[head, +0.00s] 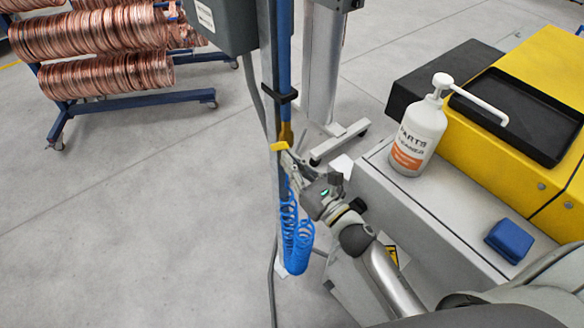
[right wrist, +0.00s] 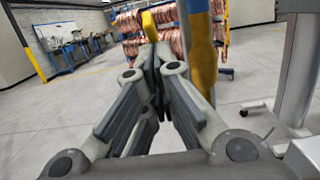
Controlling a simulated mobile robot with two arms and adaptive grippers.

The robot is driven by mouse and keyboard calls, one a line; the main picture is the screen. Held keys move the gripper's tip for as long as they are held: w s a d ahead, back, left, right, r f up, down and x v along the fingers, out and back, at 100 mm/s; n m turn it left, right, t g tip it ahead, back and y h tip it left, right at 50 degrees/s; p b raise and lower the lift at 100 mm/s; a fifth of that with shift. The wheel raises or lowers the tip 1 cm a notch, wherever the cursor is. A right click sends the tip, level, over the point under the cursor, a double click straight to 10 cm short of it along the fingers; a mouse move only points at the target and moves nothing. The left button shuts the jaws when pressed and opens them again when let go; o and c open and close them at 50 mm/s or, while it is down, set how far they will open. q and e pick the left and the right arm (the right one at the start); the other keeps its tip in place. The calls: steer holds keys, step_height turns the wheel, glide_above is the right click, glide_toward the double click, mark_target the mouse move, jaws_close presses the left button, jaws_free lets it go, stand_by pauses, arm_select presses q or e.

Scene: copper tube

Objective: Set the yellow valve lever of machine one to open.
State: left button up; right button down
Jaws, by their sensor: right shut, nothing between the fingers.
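The yellow valve lever (head: 279,146) sticks out to the left from the brass-coloured valve (head: 286,132) on the upright blue pipe, lying across the pipe. My right gripper (head: 288,158) is shut and empty, with its fingertips just below and beside the lever. In the right wrist view the shut fingertips (right wrist: 153,62) point at the lever (right wrist: 148,22), whose lower part is hidden behind them. The valve (right wrist: 203,55) stands just right of the fingers. I cannot tell whether the fingers touch the lever. My left gripper is not in view.
A coiled blue hose (head: 296,235) hangs below the valve beside a grey post. At right, a grey machine top carries a white cleaner bottle (head: 416,130) and a blue box (head: 509,241). A rack of copper coils (head: 105,75) stands back left. The left floor is clear.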

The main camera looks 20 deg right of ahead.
mark_target(288, 146)
steer(key=shift+w+a+r, duration=0.1)
steer(key=shift+w+r, duration=0.2)
steer(key=shift+r, duration=0.45)
steer(key=shift+w+a+r, duration=0.1)
steer(key=shift+w+r, duration=0.2)
steer(key=shift+r, duration=0.4)
steer(key=shift+w+a+r+p, duration=0.3)
steer(key=shift+w+r+p, duration=0.1)
steer(key=shift+w+r, duration=0.4)
steer(key=shift+w+a+r, duration=0.15)
steer(key=shift+w+r, duration=0.2)
steer(key=shift+w, duration=0.15)
